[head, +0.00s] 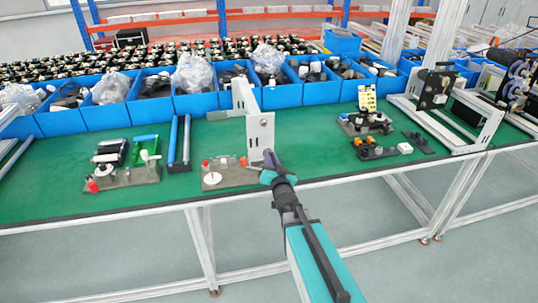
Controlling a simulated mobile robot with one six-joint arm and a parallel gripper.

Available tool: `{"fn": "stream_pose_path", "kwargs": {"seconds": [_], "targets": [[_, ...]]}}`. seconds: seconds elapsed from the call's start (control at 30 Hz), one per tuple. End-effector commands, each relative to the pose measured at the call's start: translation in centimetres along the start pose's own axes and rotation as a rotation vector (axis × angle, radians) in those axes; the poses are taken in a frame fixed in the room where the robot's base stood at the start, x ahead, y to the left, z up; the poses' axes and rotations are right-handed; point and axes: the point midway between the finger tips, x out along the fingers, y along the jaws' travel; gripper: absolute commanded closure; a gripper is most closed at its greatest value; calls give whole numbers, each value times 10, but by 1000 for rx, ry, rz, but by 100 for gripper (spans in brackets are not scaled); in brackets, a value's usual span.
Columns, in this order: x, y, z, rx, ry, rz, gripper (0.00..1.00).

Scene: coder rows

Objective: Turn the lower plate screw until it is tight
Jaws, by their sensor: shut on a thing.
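A white upright plate (258,133) stands on the green table, with a small dark spot high on its front face. My gripper (268,156) is at the lower part of this face, its tip against or just in front of it. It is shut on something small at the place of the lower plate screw. The screw itself is hidden by the gripper, so I cannot see how far in it sits.
A brown fixture (222,178) with a white disc lies just left of the gripper. More fixtures (366,122) stand to the right. Blue bins (196,103) line the back of the green table (310,160). Bare table shows to the gripper's right.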

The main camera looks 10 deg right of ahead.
Motion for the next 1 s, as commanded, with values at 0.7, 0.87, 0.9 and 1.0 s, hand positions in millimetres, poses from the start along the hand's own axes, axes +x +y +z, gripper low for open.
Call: {"fn": "stream_pose_path", "kwargs": {"seconds": [0.7,0.87,0.9,1.0], "targets": [[0,1,2,-56,2,-1,70],[0,2,3,-143,2,0,70],[0,2,3,-164,1,0,70],[0,1,3,-222,2,-1,70]]}}
